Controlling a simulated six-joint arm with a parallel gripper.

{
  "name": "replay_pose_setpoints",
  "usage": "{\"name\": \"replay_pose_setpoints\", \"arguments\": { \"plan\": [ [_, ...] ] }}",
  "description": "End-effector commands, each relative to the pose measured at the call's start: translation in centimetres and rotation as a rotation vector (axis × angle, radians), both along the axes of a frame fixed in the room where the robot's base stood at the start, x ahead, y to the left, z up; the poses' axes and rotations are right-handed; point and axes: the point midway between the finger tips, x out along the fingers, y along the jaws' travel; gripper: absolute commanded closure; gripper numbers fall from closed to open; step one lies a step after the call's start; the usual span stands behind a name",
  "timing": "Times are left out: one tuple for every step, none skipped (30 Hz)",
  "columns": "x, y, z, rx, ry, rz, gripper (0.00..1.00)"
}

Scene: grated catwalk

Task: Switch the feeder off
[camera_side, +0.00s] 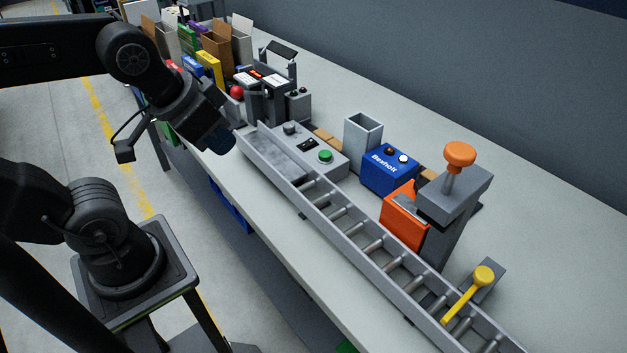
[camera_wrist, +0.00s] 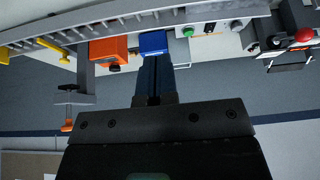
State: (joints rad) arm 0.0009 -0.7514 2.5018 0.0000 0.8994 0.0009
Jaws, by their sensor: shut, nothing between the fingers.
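A grey control box (camera_side: 305,150) stands behind the roller conveyor (camera_side: 345,225). On its top are a dark round knob (camera_side: 290,128), a small black switch (camera_side: 307,144) and a green button (camera_side: 325,156). The wrist view shows the green button (camera_wrist: 188,32), switch (camera_wrist: 210,27) and knob (camera_wrist: 236,25) near the top edge. My gripper (camera_side: 228,143) is shut and empty, left of the conveyor's flat end and apart from the controls. Its closed fingers (camera_wrist: 153,78) point toward the blue box in the wrist view. No label marks the feeder legibly; the switch position is too small to tell.
A blue box (camera_side: 388,170) with two lamps, an orange block (camera_side: 404,215), a grey press with an orange knob (camera_side: 460,155) and a yellow lever (camera_side: 468,295) stand further right. A red button (camera_side: 237,91) and cartons (camera_side: 220,45) are at the back left.

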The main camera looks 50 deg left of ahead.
Motion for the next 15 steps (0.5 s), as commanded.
{"name": "replay_pose_setpoints", "arguments": {
  "plan": [
    [0.1,0.0,0.0,-0.001,0.001,0.003,1.0],
    [0.1,0.0,0.1,-0.003,0.002,0.008,1.0],
    [0.3,0.1,0.2,-0.008,0.005,0.019,1.0],
    [0.6,0.1,0.3,-0.013,0.008,0.031,1.0],
    [0.9,0.2,0.4,-0.02,0.014,0.047,1.0],
    [1.4,0.4,0.7,-0.033,0.021,0.076,1.0],
    [1.9,0.5,0.9,-0.045,0.03,0.104,1.0],
    [2.4,0.6,1.1,-0.057,0.038,0.135,1.0],
    [3.3,0.9,1.4,-0.078,0.052,0.183,1.0],
    [4.0,1.1,1.6,-0.094,0.062,0.224,1.0],
    [4.8,1.3,1.8,-0.111,0.073,0.267,1.0],
    [5.9,1.7,2.0,-0.134,0.087,0.327,1.0],
    [6.7,2.0,2.2,-0.152,0.098,0.373,1.0],
    [7.5,2.3,2.3,-0.169,0.109,0.42,1.0],
    [8.7,2.7,2.4,-0.192,0.123,0.481,1.0]
  ]
}}
